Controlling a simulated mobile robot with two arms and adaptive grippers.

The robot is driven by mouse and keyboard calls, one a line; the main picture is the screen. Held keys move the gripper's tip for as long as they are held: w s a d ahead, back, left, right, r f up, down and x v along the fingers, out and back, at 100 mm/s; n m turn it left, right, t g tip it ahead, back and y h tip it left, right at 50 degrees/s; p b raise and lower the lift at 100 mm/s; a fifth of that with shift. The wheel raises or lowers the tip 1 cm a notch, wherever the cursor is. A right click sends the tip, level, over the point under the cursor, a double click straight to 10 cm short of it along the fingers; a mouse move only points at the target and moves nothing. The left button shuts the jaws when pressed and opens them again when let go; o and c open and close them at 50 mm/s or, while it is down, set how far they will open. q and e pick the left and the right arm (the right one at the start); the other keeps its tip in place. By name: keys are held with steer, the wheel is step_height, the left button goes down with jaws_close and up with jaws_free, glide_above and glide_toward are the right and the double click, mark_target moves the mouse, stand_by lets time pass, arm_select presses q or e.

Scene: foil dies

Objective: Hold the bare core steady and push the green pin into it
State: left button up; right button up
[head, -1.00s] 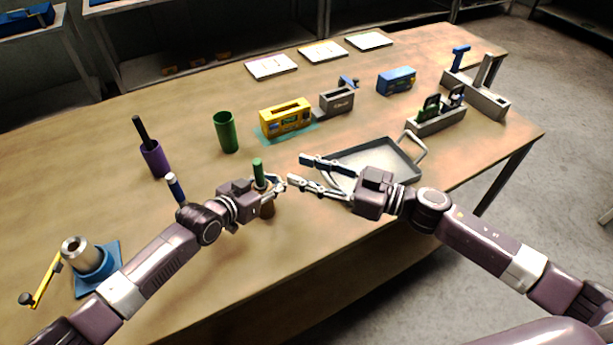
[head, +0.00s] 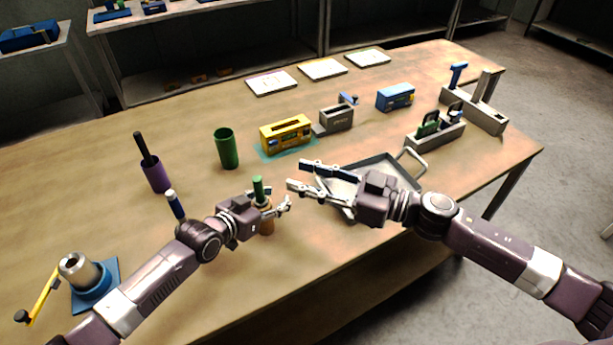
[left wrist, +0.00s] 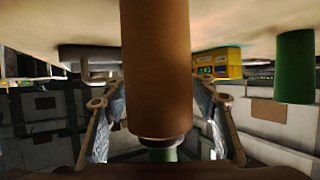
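The bare core (head: 267,226) is a brown cylinder, upright near the table's front edge. In the left wrist view the core (left wrist: 157,65) fills the middle, with a ringed end at the bottom. The green pin (head: 258,188) stands upright at the core's top; its end also shows below the ring in the left wrist view (left wrist: 163,155). How deep it sits is hidden. My left gripper (head: 284,204) has its fingers on both sides of the core, seemingly closed against it. My right gripper (head: 297,174) is open and empty, to the right of the pin and apart from it.
A grey tray (head: 404,172) lies behind my right gripper. A green cup (head: 227,148), yellow box (head: 286,133) and purple holder (head: 156,176) stand farther back. A blue-based fixture with a yellow lever (head: 92,281) is at left. Table between cup and purple holder is clear.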

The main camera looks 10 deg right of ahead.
arm_select(q)
steer(key=shift+o, duration=0.2)
steer(key=v, duration=1.2)
steer(key=shift+s+a+f, duration=0.1)
steer(key=shift+f, duration=0.05)
